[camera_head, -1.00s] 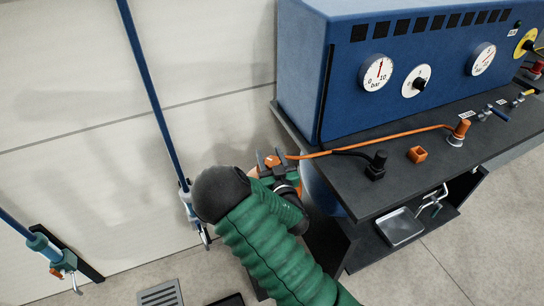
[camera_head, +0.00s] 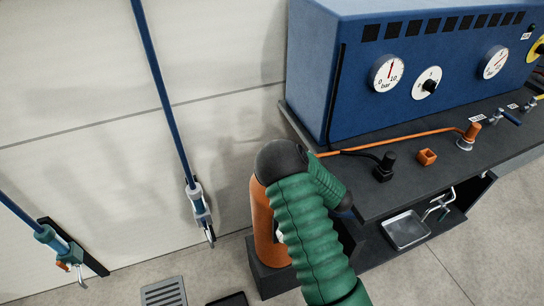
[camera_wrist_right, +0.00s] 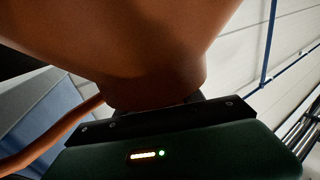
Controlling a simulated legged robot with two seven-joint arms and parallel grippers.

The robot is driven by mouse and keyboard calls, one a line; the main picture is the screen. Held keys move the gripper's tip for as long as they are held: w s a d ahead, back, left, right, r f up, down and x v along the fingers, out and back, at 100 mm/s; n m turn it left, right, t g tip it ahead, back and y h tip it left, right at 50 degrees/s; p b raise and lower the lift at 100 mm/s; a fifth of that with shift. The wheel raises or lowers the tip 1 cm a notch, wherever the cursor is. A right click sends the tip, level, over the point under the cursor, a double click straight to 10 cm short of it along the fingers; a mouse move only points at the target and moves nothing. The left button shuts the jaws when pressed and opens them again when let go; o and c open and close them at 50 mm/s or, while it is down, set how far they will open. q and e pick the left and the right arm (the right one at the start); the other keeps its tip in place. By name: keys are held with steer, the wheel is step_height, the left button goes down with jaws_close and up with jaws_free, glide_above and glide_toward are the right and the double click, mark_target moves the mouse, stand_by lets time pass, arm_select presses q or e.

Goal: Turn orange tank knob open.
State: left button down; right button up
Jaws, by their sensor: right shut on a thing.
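The orange tank (camera_head: 263,215) stands in a dark base beside the bench, partly behind my green right arm. Its top and knob are hidden by the arm in the head view. In the right wrist view, an orange rounded part, seemingly the tank knob (camera_wrist_right: 150,60), fills the upper middle and narrows toward my right gripper (camera_wrist_right: 155,108). The gripper is shut on it, though the fingertips are mostly hidden. My left gripper is in neither view.
A blue gauge panel (camera_head: 400,75) sits on the dark bench (camera_head: 400,195). An orange hose (camera_head: 400,141) runs along the bench toward the tank. A metal tray (camera_head: 405,228) is below. Blue poles (camera_head: 160,85) lean at the wall. A floor grate (camera_head: 163,292) lies at lower left.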

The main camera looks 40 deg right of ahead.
steer(key=shift+d+r, duration=0.1)
steer(key=shift+r, duration=0.05)
steer(key=o, duration=1.4)
steer(key=shift+s, duration=0.1)
steer(key=shift+c, duration=0.2)
steer(key=shift+r, duration=0.15)
step_height(320, 180, up, 3)
steer(key=shift+d+r, duration=0.1)
steer(key=shift+r, duration=0.1)
steer(key=s+a+r+p, duration=0.1)
steer(key=s+a+p, duration=0.8)
steer(key=s, duration=0.3)
steer(key=shift+s+a, duration=0.3)
steer(key=shift+a, duration=0.1)
